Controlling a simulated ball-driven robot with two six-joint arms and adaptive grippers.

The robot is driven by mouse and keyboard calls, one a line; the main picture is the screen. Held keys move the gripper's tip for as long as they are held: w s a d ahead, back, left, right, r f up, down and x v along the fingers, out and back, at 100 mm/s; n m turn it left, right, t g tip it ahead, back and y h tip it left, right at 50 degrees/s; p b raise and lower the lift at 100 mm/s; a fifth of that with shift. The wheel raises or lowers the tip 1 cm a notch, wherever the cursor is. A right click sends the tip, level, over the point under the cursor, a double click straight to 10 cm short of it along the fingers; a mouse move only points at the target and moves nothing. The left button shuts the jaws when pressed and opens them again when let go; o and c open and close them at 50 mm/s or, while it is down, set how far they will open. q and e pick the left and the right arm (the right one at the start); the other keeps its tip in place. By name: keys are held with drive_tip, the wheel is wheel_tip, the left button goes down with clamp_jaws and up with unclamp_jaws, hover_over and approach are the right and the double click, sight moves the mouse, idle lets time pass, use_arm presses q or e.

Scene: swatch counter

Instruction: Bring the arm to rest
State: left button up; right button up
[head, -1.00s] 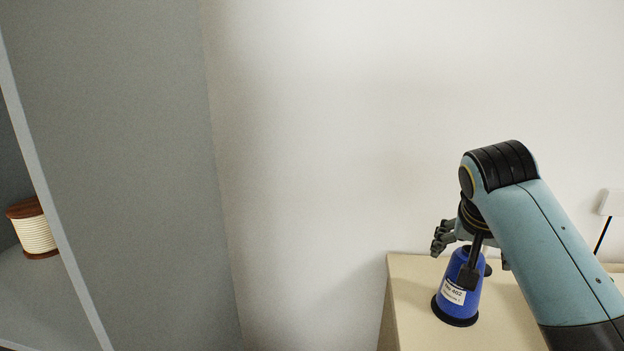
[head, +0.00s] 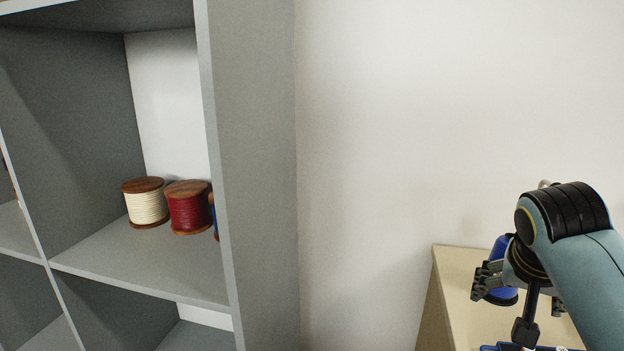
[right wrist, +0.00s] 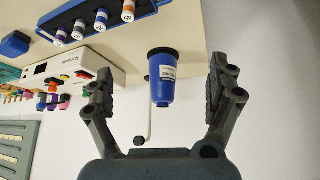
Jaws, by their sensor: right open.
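My right gripper (head: 518,305) is at the lower right of the head view, in front of the cream counter (head: 446,285). In the right wrist view its two fingers (right wrist: 163,92) are spread wide with nothing between them touching. A blue cone (right wrist: 162,78) with a white label and dark base stands on the counter beyond the fingertips, apart from them. In the head view the blue cone (head: 502,250) is partly hidden behind the gripper. My left gripper is not in view.
A grey shelf unit (head: 254,180) fills the left, holding a cream spool (head: 146,208), a red spool (head: 189,212) and part of a blue one. The wrist view shows a blue rack (right wrist: 120,26) of small spools and a white device (right wrist: 78,68). Plain wall lies between shelf and counter.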

drive_tip(key=s+a+f+n+g+y, duration=0.15)
drive_tip(key=s+n, duration=0.25)
drive_tip(key=s, duration=0.9)
drive_tip(key=s+a+f+n+y, duration=0.1)
drive_tip(key=s+a+f+n, duration=0.15)
drive_tip(key=s, duration=1.15)
wheel_tip(320, 180, down, 34)
drive_tip(key=s+d+g+b, duration=0.1)
drive_tip(key=s+d+b, duration=0.1)
drive_tip(key=b, duration=0.6)
use_arm(q)
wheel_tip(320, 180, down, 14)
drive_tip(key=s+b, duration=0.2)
drive_tip(key=b, duration=0.3)
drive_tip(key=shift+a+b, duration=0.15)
drive_tip(key=shift+b, duration=0.2)
use_arm(e)
drive_tip(key=s+f+g, duration=0.1)
drive_tip(key=s+f, duration=1.7)
drive_tip(key=f, duration=0.3)
drive_tip(key=shift+d, duration=0.45)
